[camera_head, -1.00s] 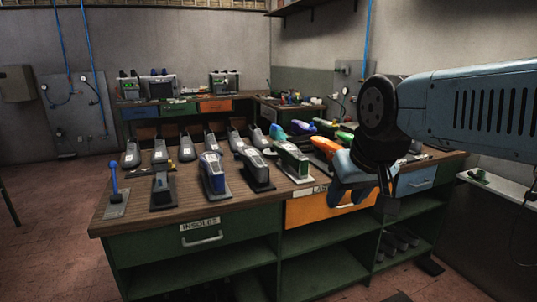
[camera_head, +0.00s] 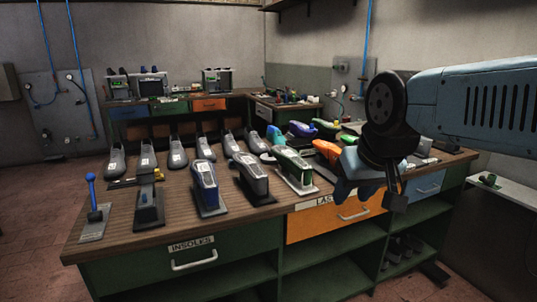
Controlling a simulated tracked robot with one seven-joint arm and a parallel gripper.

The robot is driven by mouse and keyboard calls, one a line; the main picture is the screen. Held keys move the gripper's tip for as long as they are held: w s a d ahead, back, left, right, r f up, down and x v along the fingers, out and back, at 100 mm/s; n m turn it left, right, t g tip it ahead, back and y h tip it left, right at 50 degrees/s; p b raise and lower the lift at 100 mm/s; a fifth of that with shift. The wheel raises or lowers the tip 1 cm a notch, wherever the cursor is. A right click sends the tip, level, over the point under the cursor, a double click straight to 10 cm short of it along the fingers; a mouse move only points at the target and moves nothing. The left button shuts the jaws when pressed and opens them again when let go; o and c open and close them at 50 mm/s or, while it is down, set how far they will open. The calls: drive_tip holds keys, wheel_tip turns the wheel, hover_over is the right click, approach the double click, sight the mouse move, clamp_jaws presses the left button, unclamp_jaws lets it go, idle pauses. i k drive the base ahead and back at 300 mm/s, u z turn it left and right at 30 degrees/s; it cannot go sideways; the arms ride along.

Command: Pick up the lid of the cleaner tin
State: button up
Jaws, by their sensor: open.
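I cannot make out the cleaner tin or its lid in this view; anything behind my arm is hidden. My gripper (camera_head: 368,186) is open, at the right of the picture, in front of the right part of the near workbench (camera_head: 120,233). No object shows between its fingers. It appears in front of the bench's orange drawer and the shoe forms near it; I cannot tell how far off they are.
Shoe forms (camera_head: 208,187) and grey shoes (camera_head: 178,153) stand in rows on the near bench. A blue-handled tool (camera_head: 92,190) stands at its left end. A back bench (camera_head: 210,104) holds machines, and small items (camera_head: 290,100) lie on a side bench. Floor (camera_head: 30,220) is free at left.

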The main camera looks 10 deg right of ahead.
sight(267, 159)
drive_tip(key=i, duration=1.3)
drive_tip(key=u, duration=0.05)
